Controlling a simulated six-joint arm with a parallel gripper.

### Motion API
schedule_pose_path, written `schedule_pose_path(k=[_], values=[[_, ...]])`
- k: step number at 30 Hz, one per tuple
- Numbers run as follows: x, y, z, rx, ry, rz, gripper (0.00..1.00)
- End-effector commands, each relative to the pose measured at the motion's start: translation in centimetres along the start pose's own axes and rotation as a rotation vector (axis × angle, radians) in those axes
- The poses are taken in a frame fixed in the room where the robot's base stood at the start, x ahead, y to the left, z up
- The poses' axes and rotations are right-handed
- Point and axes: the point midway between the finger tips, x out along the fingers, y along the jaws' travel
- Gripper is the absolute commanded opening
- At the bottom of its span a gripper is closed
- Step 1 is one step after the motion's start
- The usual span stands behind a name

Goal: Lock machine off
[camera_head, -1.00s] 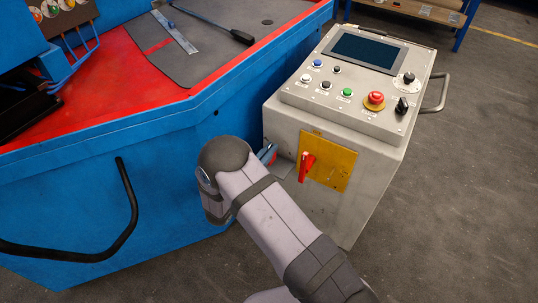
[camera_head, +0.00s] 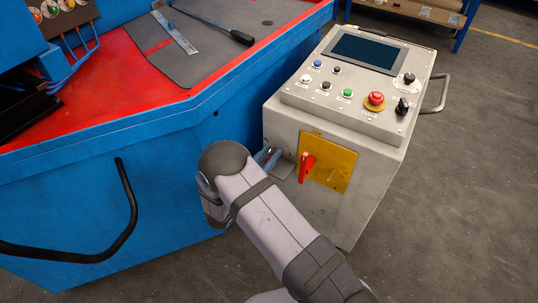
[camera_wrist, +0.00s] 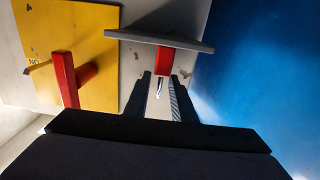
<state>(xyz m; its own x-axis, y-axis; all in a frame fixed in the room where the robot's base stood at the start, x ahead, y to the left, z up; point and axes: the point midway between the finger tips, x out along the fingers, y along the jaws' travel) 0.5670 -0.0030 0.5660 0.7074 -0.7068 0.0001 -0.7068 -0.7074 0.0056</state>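The grey control cabinet (camera_head: 335,205) carries a yellow plate (camera_head: 328,165) with a red switch handle (camera_head: 306,168) at its left side. In the wrist view, the yellow plate (camera_wrist: 100,88) and red handle (camera_wrist: 65,78) are at the left. A small grey shelf (camera_head: 282,170) juts out beside the plate; it also shows in the wrist view (camera_wrist: 135,37). A red block (camera_wrist: 165,60), seemingly a padlock with a thin metal shackle, adjoins the shelf. My gripper (camera_wrist: 165,76) is open, its fingertips on either side of the red block with gaps visible. The head view hides the block.
The blue machine (camera_head: 100,195) stands close to my gripper's left, with a black bar handle (camera_head: 128,205) in front. The cabinet top holds a screen (camera_head: 366,50), several buttons and a red emergency stop (camera_head: 375,98). Floor is clear at the right.

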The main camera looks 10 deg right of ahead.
Motion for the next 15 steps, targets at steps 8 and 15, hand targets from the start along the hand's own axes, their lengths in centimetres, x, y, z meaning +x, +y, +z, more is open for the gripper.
schedule_pose_path(k=[8, 15], values=[[-2.1, -0.1, 0.0, -0.003, -0.001, -0.004, 0.23], [-5.5, -0.2, -0.1, -0.001, 0.000, -0.004, 0.23]])
